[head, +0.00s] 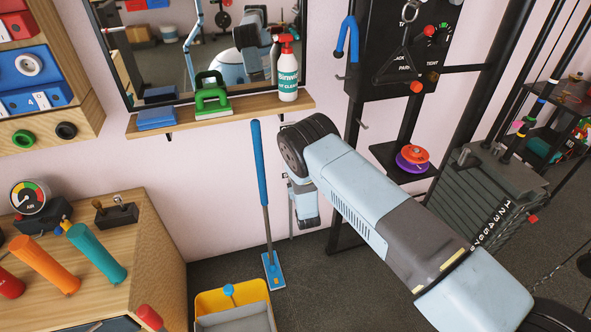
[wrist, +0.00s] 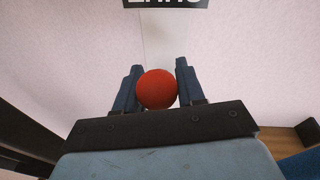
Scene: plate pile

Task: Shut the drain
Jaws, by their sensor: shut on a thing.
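A red ball-shaped knob (wrist: 157,90) sits between the two dark blue fingers of my gripper (wrist: 158,68) in the wrist view. My gripper is shut on it, with a finger on each side. What the knob is fixed to is hidden or too faint to tell. A black label (wrist: 165,3) with white letters is on the pale wall beyond, cut off by the top edge. In the head view my arm reaches to the wall below the shelf, and the fingertips and the knob cannot be made out there. No drain opening can be made out.
A wooden shelf (head: 232,118) with a spray bottle (head: 287,75) and a green-handled block (head: 211,98) is just above my arm's end. A blue-handled mop (head: 261,185) leans left of it, above a yellow bucket (head: 207,302). A black rack (head: 354,150) stands right.

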